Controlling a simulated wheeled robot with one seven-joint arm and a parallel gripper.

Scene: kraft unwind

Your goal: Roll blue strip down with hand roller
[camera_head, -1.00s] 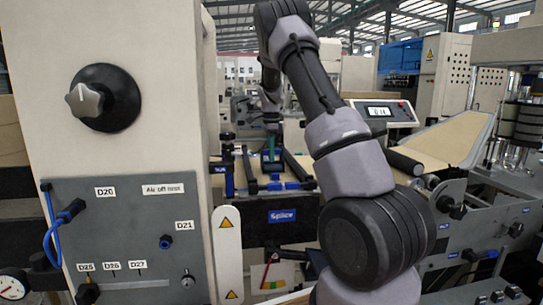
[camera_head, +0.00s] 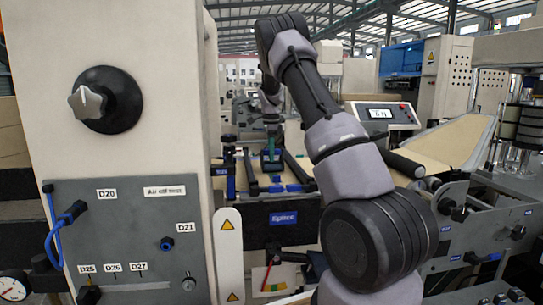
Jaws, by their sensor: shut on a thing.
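My gripper (camera_head: 272,150) is small and far off over the splice table (camera_head: 300,204), pointing down, and is shut on a dark green-grey thing (camera_head: 271,166) that looks like the hand roller. The thing is low, close to the table top. Blue pieces (camera_head: 293,188) show on the table around and below it. I cannot tell which of them is the blue strip, or whether the roller touches it. My forearm hides the right part of the table.
A tall cream machine panel (camera_head: 130,100) with a black knob stands close at left. Dark rails (camera_head: 297,166) flank the work area. A display box (camera_head: 385,114) and a brown kraft web (camera_head: 450,140) lie to the right.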

